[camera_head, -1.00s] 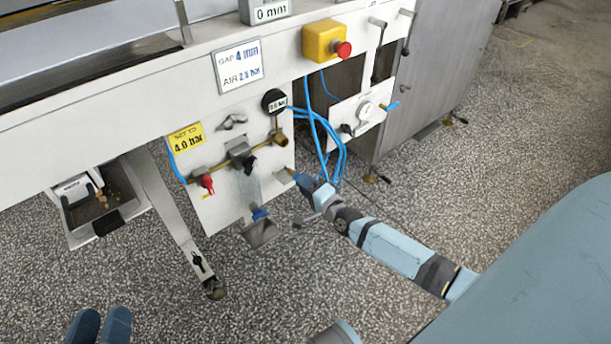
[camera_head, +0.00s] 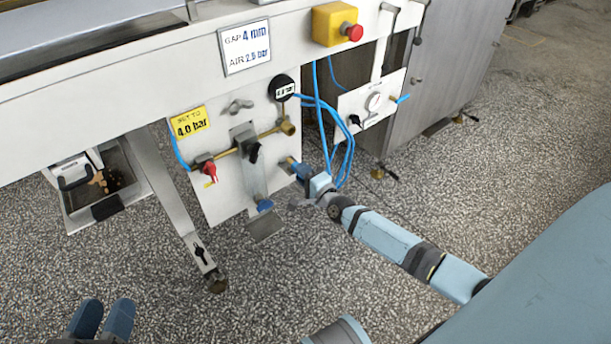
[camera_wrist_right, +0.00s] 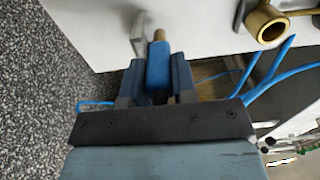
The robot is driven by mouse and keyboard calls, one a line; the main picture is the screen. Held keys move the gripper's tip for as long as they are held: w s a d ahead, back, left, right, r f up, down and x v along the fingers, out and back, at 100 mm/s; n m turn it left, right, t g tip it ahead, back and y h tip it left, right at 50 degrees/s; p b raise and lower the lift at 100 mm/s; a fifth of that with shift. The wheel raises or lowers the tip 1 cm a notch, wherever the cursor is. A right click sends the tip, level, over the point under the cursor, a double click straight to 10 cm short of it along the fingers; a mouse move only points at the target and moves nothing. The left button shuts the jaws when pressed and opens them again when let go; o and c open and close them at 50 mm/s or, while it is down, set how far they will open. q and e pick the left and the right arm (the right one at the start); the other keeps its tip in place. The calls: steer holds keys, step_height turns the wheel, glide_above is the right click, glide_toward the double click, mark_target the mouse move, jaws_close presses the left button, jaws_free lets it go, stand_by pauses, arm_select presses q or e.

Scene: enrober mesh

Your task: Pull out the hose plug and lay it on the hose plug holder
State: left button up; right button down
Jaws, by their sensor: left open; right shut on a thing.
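My right gripper (camera_head: 302,170) is shut on the hose plug (camera_head: 291,161), in front of the right edge of the white panel. The right wrist view shows the blue plug body (camera_wrist_right: 158,68) between both fingers, its brass tip pointing at the panel. The tip is clear of the open brass fitting (camera_wrist_right: 265,26), which lies to the right there; the head view shows this fitting (camera_head: 288,127) above the plug. A grey metal bracket (camera_wrist_right: 140,38) stands beside the tip; I cannot tell whether it is the hose plug holder or whether they touch. My left gripper (camera_head: 103,318) is open and empty.
The panel carries a red-handled valve (camera_head: 208,170), a black gauge (camera_head: 281,88) and a blue-bottomed bowl (camera_head: 265,205) over a small metal plate (camera_head: 265,228). Blue hoses (camera_head: 338,140) hang right of the panel. The speckled floor in front is clear.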

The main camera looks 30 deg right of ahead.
arm_select(q)
steer(key=shift+w+a+r+m, duration=0.15)
steer(key=shift+r+m, duration=0.05)
steer(key=shift+m, duration=0.1)
arm_select(e)
steer(key=shift+f, duration=0.2)
steer(key=c, duration=0.8)
jaws_free()
steer(key=shift+c, duration=0.2)
arm_select(q)
steer(key=shift+f, duration=0.1)
steer(key=r+p, duration=0.1)
steer(key=p, duration=0.1)
steer(key=s+r+n+t+p, duration=0.1)
steer(key=r+p, duration=0.1)
steer(key=shift+d+r+n, duration=0.15)
steer(key=shift+d+n, duration=0.05)
steer(key=shift+n, duration=0.1)
arm_select(e)
steer(key=s+d, duration=0.1)
steer(key=s, duration=1.2)
steer(key=shift+s, duration=0.4)
